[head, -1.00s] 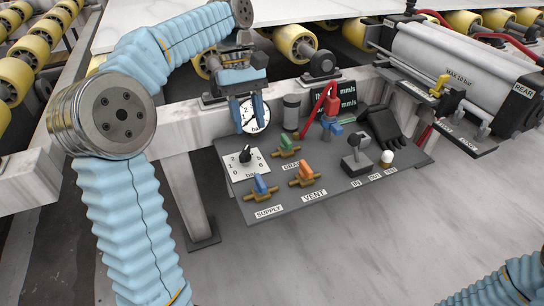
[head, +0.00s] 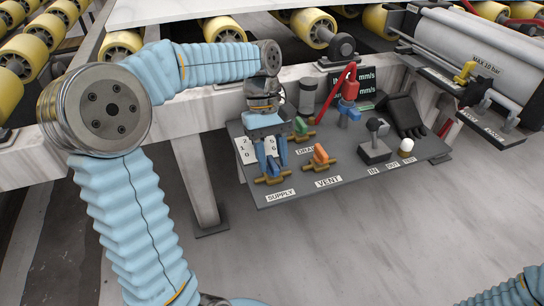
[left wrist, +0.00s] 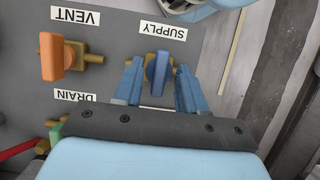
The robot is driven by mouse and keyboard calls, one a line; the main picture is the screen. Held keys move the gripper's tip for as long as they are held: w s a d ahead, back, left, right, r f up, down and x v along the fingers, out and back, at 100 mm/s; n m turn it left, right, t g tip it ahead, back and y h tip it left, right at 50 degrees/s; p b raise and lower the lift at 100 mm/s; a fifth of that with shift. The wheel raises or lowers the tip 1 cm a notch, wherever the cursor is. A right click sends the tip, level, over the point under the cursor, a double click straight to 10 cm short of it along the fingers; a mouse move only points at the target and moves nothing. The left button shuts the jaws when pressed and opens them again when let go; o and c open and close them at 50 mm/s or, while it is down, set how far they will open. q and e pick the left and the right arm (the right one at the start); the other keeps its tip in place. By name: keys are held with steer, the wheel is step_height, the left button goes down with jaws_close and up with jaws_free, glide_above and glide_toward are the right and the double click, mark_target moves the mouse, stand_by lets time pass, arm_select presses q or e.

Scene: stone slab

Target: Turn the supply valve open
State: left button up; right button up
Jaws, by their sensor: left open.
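The supply valve has a blue handle (head: 273,167) on a brass body, behind the SUPPLY label (head: 281,195) on the dark panel (head: 350,178). My left gripper (head: 271,160) is above it, pointing down. In the left wrist view the blue handle (left wrist: 158,72) stands between the two open fingers of my left gripper (left wrist: 159,88), with a gap on each side. The handle's long side runs roughly parallel to the fingers in that view. My right gripper is not seen; only part of my right arm shows at the bottom right of the head view.
The orange vent valve (head: 320,155) is right of the supply valve, and the green drain valve (head: 301,127) is behind. The panel's front edge is clear.

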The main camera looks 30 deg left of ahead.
arm_select(q)
steer(key=shift+c, duration=0.4)
jaws_close()
